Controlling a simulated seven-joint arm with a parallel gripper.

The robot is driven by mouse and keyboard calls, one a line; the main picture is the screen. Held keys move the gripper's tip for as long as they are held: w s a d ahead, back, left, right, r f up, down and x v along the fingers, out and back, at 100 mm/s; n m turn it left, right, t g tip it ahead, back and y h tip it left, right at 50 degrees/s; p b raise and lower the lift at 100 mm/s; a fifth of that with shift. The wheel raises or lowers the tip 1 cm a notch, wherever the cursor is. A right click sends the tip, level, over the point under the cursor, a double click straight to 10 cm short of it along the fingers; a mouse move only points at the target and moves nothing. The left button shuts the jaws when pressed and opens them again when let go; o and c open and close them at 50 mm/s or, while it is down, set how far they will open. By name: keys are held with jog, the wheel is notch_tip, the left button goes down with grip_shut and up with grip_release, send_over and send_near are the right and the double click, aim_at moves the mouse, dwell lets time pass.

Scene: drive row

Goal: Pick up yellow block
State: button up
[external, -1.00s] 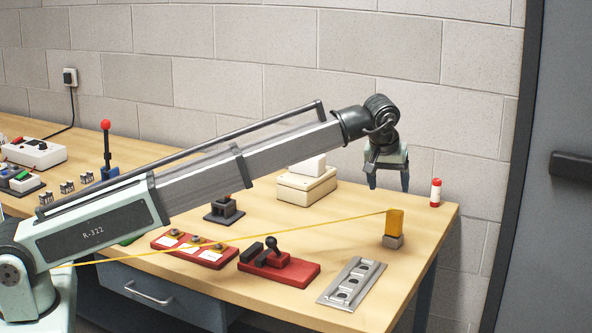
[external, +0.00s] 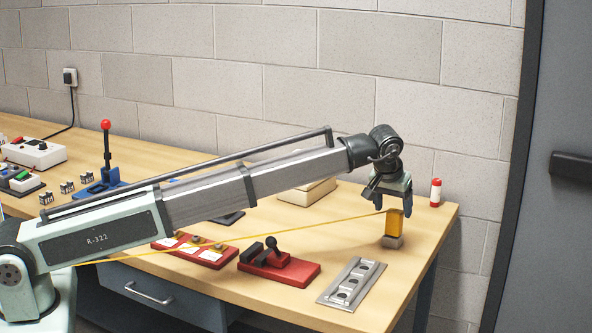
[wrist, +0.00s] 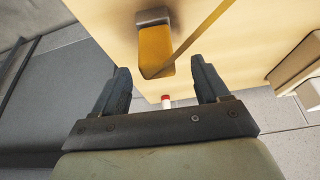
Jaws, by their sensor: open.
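The yellow block (external: 395,224) stands upright on a small grey base (external: 392,242) near the right end of the table. A yellow strap runs left from its top across the table. My gripper (external: 392,206) is open, pointing down at the top of the block. In the wrist view, the block (wrist: 155,45) lies ahead of my gripper (wrist: 160,70), with its near end roughly between the two fingertips. Neither finger visibly presses on it. The block's upper end is partly hidden by the fingers in the external view.
A metal plate with holes (external: 352,283) lies in front of the block. A red lever fixture (external: 280,268) and a red panel (external: 193,251) sit left. A red-and-white cylinder (external: 435,193) stands behind right. A beige box (external: 308,192) stands behind the arm.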

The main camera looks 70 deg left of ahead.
aim_at(396, 219)
jog(key=shift+x, duration=2.65)
jog(key=shift+d, duration=0.15)
jog(key=shift+c, duration=0.4)
jog(key=c, duration=1.1)
